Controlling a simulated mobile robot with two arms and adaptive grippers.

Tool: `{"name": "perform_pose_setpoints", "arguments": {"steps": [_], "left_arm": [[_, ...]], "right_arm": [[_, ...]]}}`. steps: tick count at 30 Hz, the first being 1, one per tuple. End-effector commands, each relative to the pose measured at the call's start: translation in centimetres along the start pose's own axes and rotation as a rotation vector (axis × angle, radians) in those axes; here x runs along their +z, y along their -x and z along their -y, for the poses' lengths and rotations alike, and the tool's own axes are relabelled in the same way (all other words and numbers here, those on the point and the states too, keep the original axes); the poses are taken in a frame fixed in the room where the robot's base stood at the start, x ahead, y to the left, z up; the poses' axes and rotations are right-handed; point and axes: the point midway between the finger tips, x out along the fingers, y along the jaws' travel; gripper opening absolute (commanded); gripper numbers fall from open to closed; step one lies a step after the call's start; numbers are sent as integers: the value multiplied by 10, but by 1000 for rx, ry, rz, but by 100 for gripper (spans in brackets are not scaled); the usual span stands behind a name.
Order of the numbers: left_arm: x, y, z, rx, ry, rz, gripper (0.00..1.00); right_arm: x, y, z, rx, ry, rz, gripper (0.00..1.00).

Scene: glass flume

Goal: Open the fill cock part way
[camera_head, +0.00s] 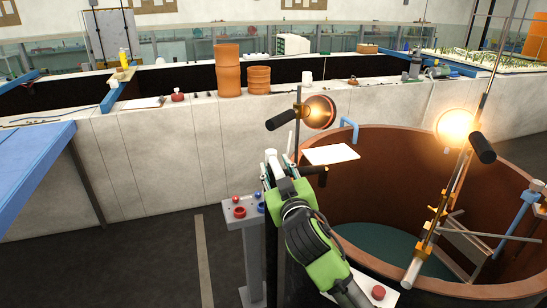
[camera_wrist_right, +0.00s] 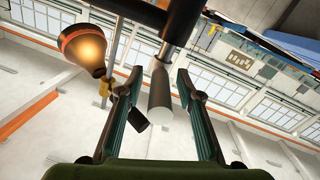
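My right gripper (camera_head: 274,172), on a green arm, is raised in front of the round brown tank (camera_head: 375,160). In the right wrist view my right gripper (camera_wrist_right: 159,78) has its two fingers apart, one on each side of a pale grey, round-ended bar (camera_wrist_right: 160,100). Gaps show between the bar and both fingers. A thick black bar (camera_wrist_right: 145,12) crosses beyond the fingertips. In the head view a black grip (camera_head: 315,170) shows just right of the gripper. I cannot tell for sure which part is the fill cock. My left gripper is out of view.
A lit lamp (camera_head: 320,111) stands behind the gripper, and another (camera_head: 456,125) stands over the tank. A white board (camera_head: 330,154) is by the rim, near a blue bent pipe (camera_head: 349,127). A grey pedestal with red and blue knobs (camera_head: 243,216) stands left of my arm. The floor (camera_head: 130,260) at left is clear.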

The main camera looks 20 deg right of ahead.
Motion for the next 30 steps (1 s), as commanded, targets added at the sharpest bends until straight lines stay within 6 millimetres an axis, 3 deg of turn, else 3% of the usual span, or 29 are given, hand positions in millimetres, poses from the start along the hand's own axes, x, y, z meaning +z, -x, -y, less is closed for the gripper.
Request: {"name": "perform_pose_setpoints", "arguments": {"steps": [7, 19, 23, 30], "left_arm": [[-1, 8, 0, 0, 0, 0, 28], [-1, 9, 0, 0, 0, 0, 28], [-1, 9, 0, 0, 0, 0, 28], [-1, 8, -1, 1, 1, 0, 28]], "right_arm": [[-1, -26, 0, 0, 0, 1, 34], [0, -31, 0, 0, 0, -1, 34], [0, -31, 0, 0, 0, -1, 2], [0, -32, 0, 4, 0, 1, 0]]}}
